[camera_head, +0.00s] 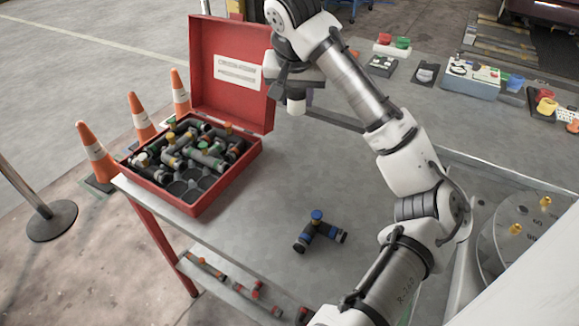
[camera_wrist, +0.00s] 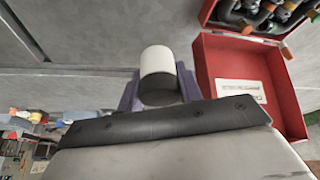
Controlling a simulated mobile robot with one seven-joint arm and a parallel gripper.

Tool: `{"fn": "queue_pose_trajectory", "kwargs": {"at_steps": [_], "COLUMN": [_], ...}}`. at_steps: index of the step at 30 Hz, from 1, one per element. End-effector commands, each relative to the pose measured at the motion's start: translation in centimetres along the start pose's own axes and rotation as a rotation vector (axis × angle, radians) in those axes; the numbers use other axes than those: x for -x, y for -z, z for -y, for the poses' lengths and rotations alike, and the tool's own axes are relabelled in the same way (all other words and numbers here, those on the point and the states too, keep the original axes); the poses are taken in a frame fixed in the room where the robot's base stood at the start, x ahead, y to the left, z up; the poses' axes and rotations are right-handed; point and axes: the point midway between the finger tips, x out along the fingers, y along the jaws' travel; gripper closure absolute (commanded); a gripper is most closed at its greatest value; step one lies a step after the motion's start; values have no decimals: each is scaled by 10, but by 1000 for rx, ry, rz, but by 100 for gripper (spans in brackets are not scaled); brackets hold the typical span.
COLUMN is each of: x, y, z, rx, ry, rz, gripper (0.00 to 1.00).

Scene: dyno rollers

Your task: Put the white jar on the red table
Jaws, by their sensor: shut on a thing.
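The white jar (camera_head: 296,106) is held in my gripper (camera_head: 297,96), in front of the open lid of the red case. In the wrist view the white jar (camera_wrist: 157,62) shows a white body and a dark grey end, between the purple fingers of my gripper (camera_wrist: 160,88). The gripper is shut on it. The red table (camera_head: 335,200) has a grey top and red legs, and fills the middle of the head view. The jar appears to be above the far part of the tabletop; its exact height cannot be told.
The open red case (camera_head: 226,184), full of pipe fittings, stands on the table's left side. A blue-and-black fitting (camera_head: 318,230) lies near the front middle. The grey top between them is clear. Orange cones (camera_head: 97,152) stand on the floor to the left.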

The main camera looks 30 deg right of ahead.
Motion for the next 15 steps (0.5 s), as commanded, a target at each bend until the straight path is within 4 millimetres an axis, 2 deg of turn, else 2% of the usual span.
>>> {"fn": "queue_pose_trajectory", "kwargs": {"at_steps": [5,15], "x": [-22,-103], "y": [-8,-42], "z": [-6,-6], "rx": [-8,-9], "ry": [-1,-5], "rz": [5,4], "gripper": [88,88]}}
